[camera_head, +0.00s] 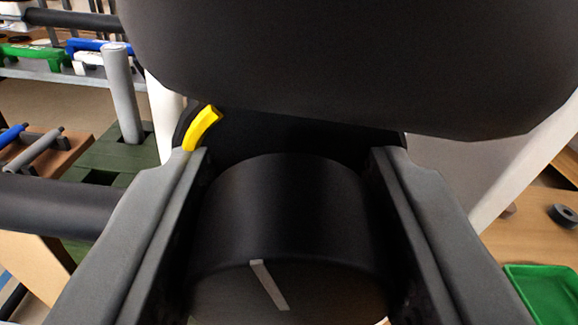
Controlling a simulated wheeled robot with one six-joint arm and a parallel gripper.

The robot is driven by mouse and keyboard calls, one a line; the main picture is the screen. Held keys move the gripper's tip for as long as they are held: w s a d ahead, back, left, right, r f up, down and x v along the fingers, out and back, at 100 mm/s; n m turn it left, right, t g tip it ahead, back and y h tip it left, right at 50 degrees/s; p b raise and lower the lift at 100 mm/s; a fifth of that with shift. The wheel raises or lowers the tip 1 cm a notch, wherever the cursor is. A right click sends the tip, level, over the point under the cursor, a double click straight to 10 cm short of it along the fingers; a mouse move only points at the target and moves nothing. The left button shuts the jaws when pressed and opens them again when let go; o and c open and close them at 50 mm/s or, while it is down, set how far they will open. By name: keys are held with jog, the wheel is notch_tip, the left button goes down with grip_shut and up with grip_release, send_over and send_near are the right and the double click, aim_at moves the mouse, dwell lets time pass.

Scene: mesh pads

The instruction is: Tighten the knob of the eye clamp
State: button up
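The knob (330,235) is a thick black cylinder in the lower middle of the view. Its round end faces me and carries a white line (269,286), tilted with its top end to the left. My gripper (290,160) has one grey finger on each side of the knob, so the knob is between them. The gaps at its sides are too dark to tell whether the fingers press on it. A large dark padded body (350,60), perhaps part of the eye clamp, spans the top above the knob. A yellow curved piece (202,128) shows by the left fingertip.
At left are a black bar (55,206), a grey post (121,90) on a green block, and a shelf with green (32,54) and blue handled items. At right are a pale slanted post (520,165), a black ring (564,215) and a green tray (540,268).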

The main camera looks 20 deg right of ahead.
jog(key=shift+m, duration=2.2)
jog(key=o, duration=1)
jog(key=shift+d, duration=0.1)
jog(key=shift+s, duration=0.1)
jog(key=v, duration=1.7)
jog(key=shift+s+r, duration=0.1)
jog(key=shift+r, duration=0.05)
